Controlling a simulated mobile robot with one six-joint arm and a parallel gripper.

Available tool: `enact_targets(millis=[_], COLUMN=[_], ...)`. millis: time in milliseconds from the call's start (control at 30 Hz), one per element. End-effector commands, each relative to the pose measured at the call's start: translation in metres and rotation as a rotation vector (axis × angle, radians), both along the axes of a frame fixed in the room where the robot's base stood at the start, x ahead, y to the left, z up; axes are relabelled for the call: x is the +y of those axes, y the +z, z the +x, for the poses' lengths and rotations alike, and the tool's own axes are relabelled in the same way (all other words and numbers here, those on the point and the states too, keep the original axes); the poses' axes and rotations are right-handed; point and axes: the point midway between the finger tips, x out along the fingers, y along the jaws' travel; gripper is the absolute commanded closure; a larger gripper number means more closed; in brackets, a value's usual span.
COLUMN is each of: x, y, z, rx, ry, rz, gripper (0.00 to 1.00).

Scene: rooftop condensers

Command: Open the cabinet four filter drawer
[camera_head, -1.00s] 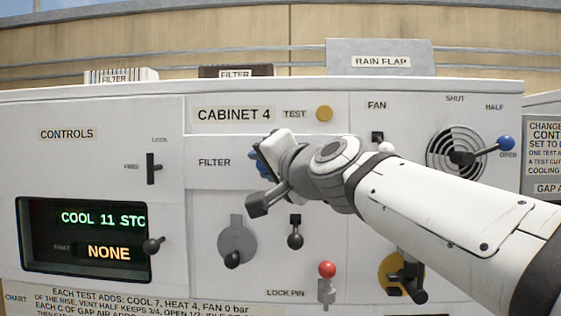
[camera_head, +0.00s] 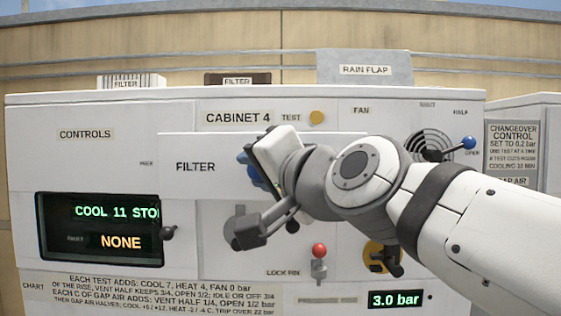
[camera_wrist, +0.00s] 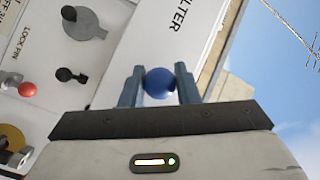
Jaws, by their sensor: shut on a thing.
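The cabinet four filter drawer (camera_head: 200,168) is a white front labelled FILTER. It stands out from the cabinet face (camera_head: 240,102) and covers part of the panel behind it. My gripper (camera_head: 256,172) is at the drawer front, shut on its round blue knob (camera_wrist: 159,84). In the wrist view, my gripper (camera_wrist: 160,72) has one blue finger on each side of the knob. The drawer front also shows there (camera_wrist: 165,35), tilted. My wrist hides the right part of the drawer in the head view.
A red lock pin knob (camera_head: 319,250) is below my wrist. A blue-tipped vent lever (camera_head: 468,143) is at the right. The control display (camera_head: 100,226) reads NONE on its lower line. White (camera_head: 130,81) and brown (camera_head: 238,79) filters lie on top.

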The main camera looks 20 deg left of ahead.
Motion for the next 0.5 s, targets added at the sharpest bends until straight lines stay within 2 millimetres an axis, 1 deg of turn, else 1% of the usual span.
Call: enact_targets(millis=[33, 333, 367, 500], x=[-0.0025, -0.0022, -0.0021, -0.0014], y=[0.0085, 0.0085, 0.0084, 0.0068], z=[-0.0023, -0.0027, -0.0027, -0.0025], rx=[-0.012, -0.012, -0.012, -0.01], ry=[-0.003, -0.002, -0.002, -0.001], rz=[0.013, 0.014, 0.014, 0.011], gripper=[1.0, 1.0, 0.69, 0.58])
